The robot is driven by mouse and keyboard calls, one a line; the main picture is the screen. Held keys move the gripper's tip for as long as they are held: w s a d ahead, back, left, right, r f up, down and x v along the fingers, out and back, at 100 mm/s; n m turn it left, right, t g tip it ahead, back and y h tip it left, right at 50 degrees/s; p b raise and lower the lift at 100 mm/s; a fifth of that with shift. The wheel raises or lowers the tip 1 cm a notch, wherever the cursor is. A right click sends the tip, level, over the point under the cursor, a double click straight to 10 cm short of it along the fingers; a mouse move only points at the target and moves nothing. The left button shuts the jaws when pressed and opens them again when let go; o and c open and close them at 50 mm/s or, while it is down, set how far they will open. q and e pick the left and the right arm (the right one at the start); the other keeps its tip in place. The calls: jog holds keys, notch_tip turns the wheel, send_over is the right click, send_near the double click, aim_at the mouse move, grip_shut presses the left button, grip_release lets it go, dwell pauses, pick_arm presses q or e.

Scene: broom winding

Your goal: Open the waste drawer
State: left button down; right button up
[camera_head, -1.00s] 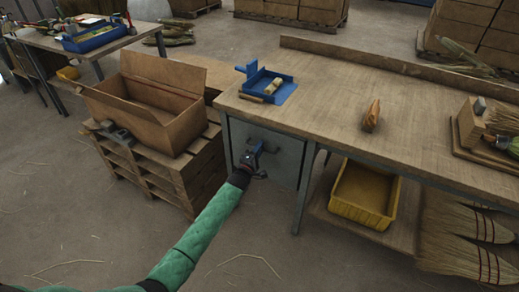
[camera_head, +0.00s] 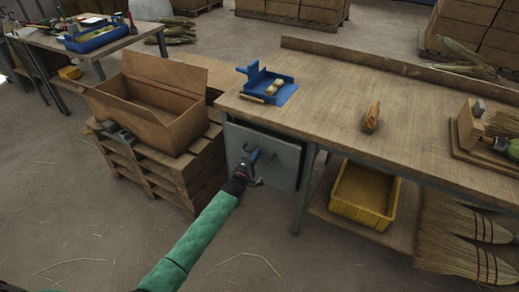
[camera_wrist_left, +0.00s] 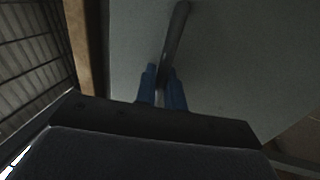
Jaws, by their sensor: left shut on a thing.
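The waste drawer (camera_head: 281,158) is a grey front under the left end of the wooden workbench (camera_head: 330,108). Its front stands a little forward of the bench frame. My left gripper (camera_head: 252,160) is at the drawer front. In the left wrist view, its two blue fingers (camera_wrist_left: 162,90) are shut on the bar handle (camera_wrist_left: 176,38), one on each side of it. The grey drawer face (camera_wrist_left: 230,60) fills most of that view behind the handle. My right gripper is not in view.
A pallet stack (camera_head: 160,175) with an open cardboard box (camera_head: 150,112) stands close left of the drawer. A yellow bin (camera_head: 362,195) sits on the lower shelf to the right. The floor before the drawer is clear apart from straw bits.

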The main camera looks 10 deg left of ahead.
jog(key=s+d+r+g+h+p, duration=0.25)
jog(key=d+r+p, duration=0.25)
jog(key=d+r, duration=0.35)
pick_arm(q)
jog(key=r+v, duration=0.2)
jog(key=v, duration=1.2)
jog(key=s+r+p+v, duration=0.1)
jog(key=r+v, duration=0.2)
jog(key=v, duration=1.2)
jog(key=shift+s+a+r, duration=0.2)
jog(key=shift+s+a, duration=0.05)
jog(key=shift+s, duration=0.05)
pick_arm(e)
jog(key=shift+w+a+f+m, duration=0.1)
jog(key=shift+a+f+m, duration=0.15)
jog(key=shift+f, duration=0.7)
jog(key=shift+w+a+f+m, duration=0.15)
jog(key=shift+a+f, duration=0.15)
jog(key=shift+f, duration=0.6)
pick_arm(q)
jog(key=c, duration=1.6)
grip_release()
